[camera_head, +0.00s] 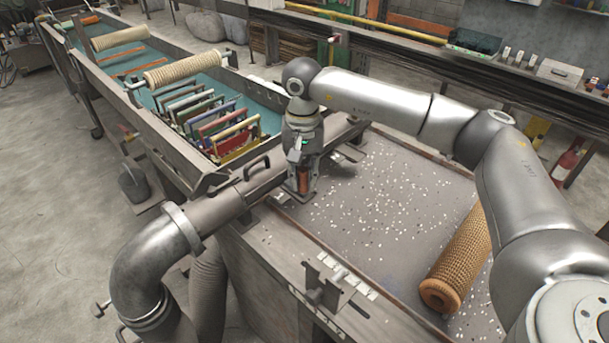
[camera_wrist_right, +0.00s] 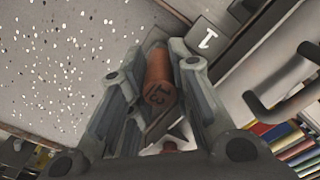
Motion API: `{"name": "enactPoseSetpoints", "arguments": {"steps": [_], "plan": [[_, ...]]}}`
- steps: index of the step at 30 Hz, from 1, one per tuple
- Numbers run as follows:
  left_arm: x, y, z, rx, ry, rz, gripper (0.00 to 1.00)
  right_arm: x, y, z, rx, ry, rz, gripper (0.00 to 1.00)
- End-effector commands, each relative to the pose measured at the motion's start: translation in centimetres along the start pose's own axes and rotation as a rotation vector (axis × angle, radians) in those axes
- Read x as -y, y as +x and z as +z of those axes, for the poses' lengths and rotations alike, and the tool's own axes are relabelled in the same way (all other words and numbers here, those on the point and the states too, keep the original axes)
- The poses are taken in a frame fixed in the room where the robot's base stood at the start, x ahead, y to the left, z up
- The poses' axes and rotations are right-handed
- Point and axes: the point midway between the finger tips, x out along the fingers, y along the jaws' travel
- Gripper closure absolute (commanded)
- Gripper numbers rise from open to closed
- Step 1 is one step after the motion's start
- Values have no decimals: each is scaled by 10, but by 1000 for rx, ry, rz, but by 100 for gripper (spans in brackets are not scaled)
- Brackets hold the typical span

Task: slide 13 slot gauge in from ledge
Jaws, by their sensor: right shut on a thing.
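The 13 slot gauge shows an orange-brown round handle marked "13" in the right wrist view (camera_wrist_right: 158,85). My right gripper (camera_wrist_right: 158,75) is shut on this handle, one finger on each side. In the head view my right gripper (camera_head: 303,182) points down at the far left corner of the grey bench top, and a sliver of the orange handle (camera_head: 304,177) shows between its fingers. The gauge's lower part is mostly hidden; I cannot tell whether it touches the bench. My left gripper is not in view.
A tan mesh tube (camera_head: 462,258) lies on the bench top (camera_head: 385,235), which is strewn with white flecks. A metal duct (camera_head: 150,258) stands at the left. A long trough (camera_head: 180,150) holds several coloured frames. A plate marked "1" (camera_wrist_right: 207,40) sits beside the gripper.

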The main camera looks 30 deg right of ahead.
Motion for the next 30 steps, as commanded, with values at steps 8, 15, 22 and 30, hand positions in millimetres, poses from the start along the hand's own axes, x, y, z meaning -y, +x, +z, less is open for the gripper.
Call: {"name": "enactPoseSetpoints", "arguments": {"steps": [8,15,22,30], "plan": [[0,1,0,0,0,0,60,3,0,-3,-1,0,-1,100],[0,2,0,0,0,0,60,6,0,-6,-1,-1,-1,100],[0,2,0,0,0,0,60,8,0,-8,-1,-1,-1,100],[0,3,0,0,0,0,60,11,0,-11,-1,-1,-1,100]]}}
